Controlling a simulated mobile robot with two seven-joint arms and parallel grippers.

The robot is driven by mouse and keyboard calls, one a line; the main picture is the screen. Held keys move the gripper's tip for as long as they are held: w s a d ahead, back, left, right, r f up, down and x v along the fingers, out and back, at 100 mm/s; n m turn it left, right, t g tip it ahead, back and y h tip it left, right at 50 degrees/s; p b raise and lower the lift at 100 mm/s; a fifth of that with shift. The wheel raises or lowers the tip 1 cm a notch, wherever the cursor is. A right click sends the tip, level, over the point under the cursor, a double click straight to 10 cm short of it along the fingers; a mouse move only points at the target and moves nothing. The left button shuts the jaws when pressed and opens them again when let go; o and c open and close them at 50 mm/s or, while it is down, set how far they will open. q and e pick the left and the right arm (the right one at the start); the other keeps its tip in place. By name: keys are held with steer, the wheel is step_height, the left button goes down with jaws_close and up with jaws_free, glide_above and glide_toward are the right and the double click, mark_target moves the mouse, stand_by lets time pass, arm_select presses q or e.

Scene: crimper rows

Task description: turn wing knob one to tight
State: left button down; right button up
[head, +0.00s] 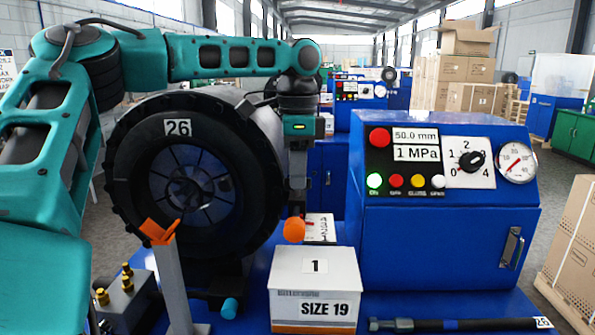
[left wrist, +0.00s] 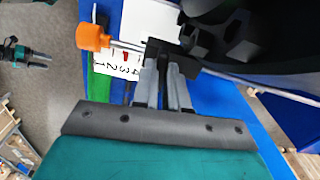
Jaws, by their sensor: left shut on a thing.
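My left gripper (head: 296,205) points down at the right side of the black crimper head (head: 118,165) marked 26. In the left wrist view its two grey fingers (left wrist: 166,75) are shut on a small black piece (left wrist: 165,50). A metal rod leads from there to an orange cylindrical end (left wrist: 92,37). This orange end also shows in the head view (head: 294,229), just below the fingers. I take the gripped part to be wing knob one; its wing shape is largely hidden. A white card with numbers and a red mark (left wrist: 125,58) lies behind.
A box (head: 315,265) labelled 1 and SIZE 19 stands in front. A blue control cabinet (head: 450,240) is at the right. An orange V-shaped piece (head: 158,232) tops a grey post at the left. A black hose (head: 480,324) lies at the front right.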

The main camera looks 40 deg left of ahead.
arm_select(q)
steer(key=shift+m, duration=0.5)
steer(key=c, duration=1.2)
jaws_free()
steer(key=shift+o, duration=0.2)
step_height(320, 180, up, 13)
